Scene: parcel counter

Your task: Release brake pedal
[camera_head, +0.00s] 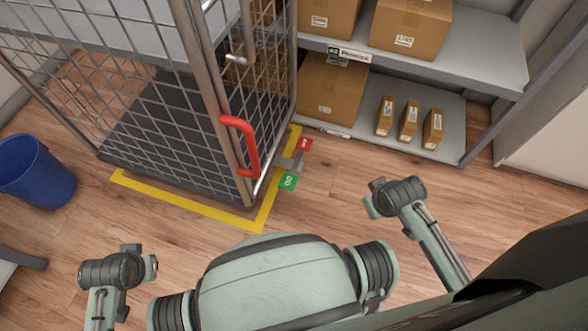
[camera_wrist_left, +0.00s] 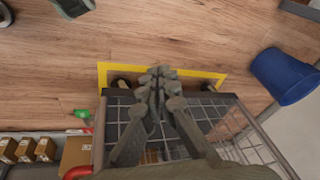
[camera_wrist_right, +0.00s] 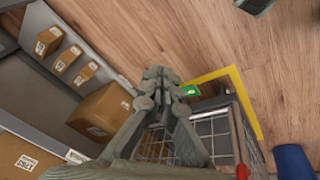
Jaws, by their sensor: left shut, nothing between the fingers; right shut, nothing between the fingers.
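The brake pedal (camera_head: 289,162) is a small grey bar low at the right corner of the wire cage cart (camera_head: 212,85). A red tab (camera_head: 304,145) sits at its far end and a green tab (camera_head: 288,182) at its near end. The green tab also shows in the left wrist view (camera_wrist_left: 82,113) and in the right wrist view (camera_wrist_right: 191,90), beside the fingers. My right gripper (camera_wrist_right: 157,73) is shut and empty, right of the pedal and apart from it in the head view. My left gripper (camera_wrist_left: 162,72) is shut and empty, at the lower left of the head view.
Yellow floor tape (camera_head: 190,208) borders the cart. A red handle (camera_head: 246,145) is on the cart's post. A shelf (camera_head: 455,125) with cartons (camera_head: 332,92) stands behind at the right. A blue bin (camera_head: 37,172) is at the left. Bare wooden floor lies right of the pedal.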

